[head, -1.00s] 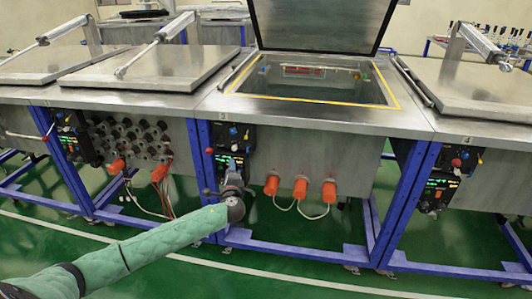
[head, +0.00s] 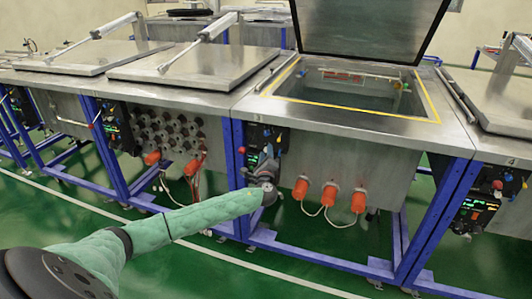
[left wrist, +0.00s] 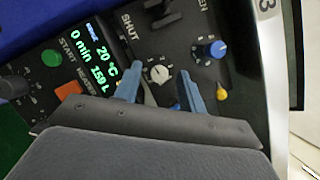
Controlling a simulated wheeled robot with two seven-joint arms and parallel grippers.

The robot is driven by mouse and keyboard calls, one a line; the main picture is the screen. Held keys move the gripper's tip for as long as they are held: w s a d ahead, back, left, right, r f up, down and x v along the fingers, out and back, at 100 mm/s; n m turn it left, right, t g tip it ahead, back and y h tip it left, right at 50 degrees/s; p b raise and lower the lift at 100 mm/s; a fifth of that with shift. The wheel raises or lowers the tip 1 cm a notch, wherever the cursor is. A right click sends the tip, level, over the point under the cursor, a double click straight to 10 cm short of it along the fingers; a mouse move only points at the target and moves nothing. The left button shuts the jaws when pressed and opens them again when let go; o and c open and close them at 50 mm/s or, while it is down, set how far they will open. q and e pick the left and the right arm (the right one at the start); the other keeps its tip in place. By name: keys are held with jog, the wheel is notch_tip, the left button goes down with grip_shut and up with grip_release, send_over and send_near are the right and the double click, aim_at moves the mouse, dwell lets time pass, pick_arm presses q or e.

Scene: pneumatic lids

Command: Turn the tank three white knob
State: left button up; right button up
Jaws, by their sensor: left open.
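The tank three white knob (left wrist: 158,73) shows in the left wrist view as a small round dial on the black control panel (left wrist: 115,32). My left gripper (left wrist: 160,76) is open, with one blue-grey finger on each side of the white knob. I cannot tell whether the fingers touch it. In the head view my left gripper (head: 264,167) is in front of the lower part of the tank three panel (head: 254,136) and hides much of it, including the white knob. My right gripper is not in view.
Around the white knob are a blue knob (left wrist: 211,50), a yellow knob (left wrist: 222,93), a green button (left wrist: 51,58) and an orange button (left wrist: 67,90). The tank three lid (head: 370,28) stands open. Orange connectors (head: 330,195) with cables stick out right of the gripper.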

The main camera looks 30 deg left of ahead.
pick_arm(q)
jog(key=shift+w+a, duration=0.25)
jog(key=shift+w, duration=0.1)
grip_shut()
